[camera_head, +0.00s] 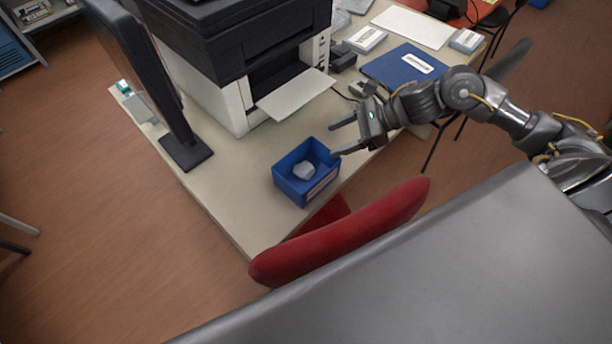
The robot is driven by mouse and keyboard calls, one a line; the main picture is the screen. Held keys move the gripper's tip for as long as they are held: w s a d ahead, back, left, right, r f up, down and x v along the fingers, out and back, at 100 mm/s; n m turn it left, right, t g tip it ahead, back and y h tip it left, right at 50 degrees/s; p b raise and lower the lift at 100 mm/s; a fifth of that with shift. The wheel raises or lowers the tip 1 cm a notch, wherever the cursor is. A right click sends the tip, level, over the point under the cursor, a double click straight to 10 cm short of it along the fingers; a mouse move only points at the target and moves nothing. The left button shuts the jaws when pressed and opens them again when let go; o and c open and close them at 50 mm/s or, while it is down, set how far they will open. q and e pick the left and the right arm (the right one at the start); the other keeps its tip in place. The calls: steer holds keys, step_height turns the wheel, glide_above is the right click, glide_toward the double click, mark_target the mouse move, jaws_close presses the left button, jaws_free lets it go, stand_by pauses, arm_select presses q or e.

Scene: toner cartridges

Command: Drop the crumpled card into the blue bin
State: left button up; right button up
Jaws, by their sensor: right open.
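The blue bin (291,191) stands on the desk in front of the printer. The crumpled card (304,170), a small whitish lump, lies inside the bin on its floor. My right gripper (334,140) comes in from the right with its fingers apart and nothing between them. Its fingertips are at the bin's upper right edge; I cannot tell whether they touch it. My left gripper is not in view.
A black and white printer (236,70) and a dark monitor (150,70) stand behind and left of the bin. A blue folder (402,68) lies at the back right. A red chair back (345,232) is in front of the desk. The desk's front left corner is bare.

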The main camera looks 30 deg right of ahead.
steer(key=b+v, duration=0.1)
steer(key=v, duration=0.3)
steer(key=shift+s+d+r, duration=0.1)
steer(key=shift+d+r, duration=0.15)
steer(key=shift+d, duration=0.05)
stand_by(0.4)
